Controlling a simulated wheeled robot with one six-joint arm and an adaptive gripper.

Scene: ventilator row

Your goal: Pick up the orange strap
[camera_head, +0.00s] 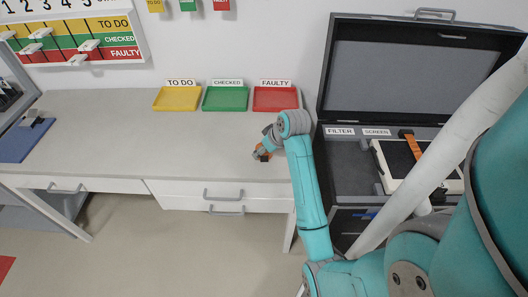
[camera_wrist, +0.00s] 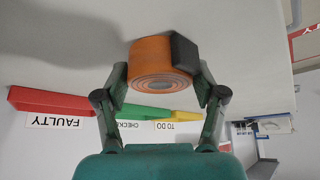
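The orange strap (camera_wrist: 150,62) is a rolled coil with a dark block, like a buckle, on its right side in the wrist view. My gripper (camera_wrist: 162,80) has one finger against each side of the roll and looks shut on it. In the head view, my gripper (camera_head: 262,153) is at the front right part of the grey table, with a bit of orange showing between its fingers. I cannot tell whether the roll rests on the table or is just above it. A second orange band (camera_head: 412,146) lies across a white-framed device in the open case.
The grey table (camera_head: 130,140) is mostly clear. Yellow (camera_head: 177,99), green (camera_head: 225,99) and red (camera_head: 275,99) trays stand along its back, labelled TO DO, CHECKED and FAULTY. The open dark case (camera_head: 345,175) stands to the right. A blue mat (camera_head: 22,145) lies at the far left.

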